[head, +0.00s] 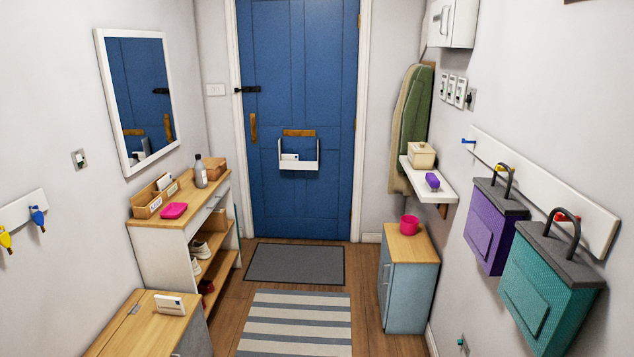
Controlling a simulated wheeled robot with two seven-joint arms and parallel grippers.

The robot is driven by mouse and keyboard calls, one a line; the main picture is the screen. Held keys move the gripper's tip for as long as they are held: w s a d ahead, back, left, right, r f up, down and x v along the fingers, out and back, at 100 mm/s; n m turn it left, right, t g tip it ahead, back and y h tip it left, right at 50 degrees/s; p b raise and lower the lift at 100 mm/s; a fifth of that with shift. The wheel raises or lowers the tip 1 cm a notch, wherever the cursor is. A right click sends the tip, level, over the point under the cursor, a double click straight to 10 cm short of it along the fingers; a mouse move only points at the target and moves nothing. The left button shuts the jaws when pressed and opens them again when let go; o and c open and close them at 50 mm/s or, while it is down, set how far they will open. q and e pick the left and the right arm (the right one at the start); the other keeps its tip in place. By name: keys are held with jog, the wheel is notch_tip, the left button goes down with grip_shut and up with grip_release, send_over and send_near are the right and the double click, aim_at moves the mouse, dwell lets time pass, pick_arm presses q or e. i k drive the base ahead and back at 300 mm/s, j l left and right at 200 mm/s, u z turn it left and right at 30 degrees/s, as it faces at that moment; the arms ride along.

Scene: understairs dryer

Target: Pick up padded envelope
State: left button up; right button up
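No item is clearly recognisable as a padded envelope. A white, flat-faced item with a small dark mark (170,305) stands on the wooden-topped bench at the lower left; I cannot tell if it is an envelope or a box. A white envelope-like piece (290,157) sits in the white wire-sided basket (299,166) on the blue door. Another white piece (164,182) stands in the wooden letter sorter (150,203) on the left cabinet. Neither of my grippers is in view.
The wooden bench (120,333) is at the lower left, before the shoe cabinet (160,250). A blue-grey cabinet (408,290) with a pink cup (409,225) stands right. Purple (489,230) and teal (545,285) bags hang on the right wall. The striped rug (295,325) between is clear.

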aim_at(289, 157)
jog(key=i, duration=3.75)
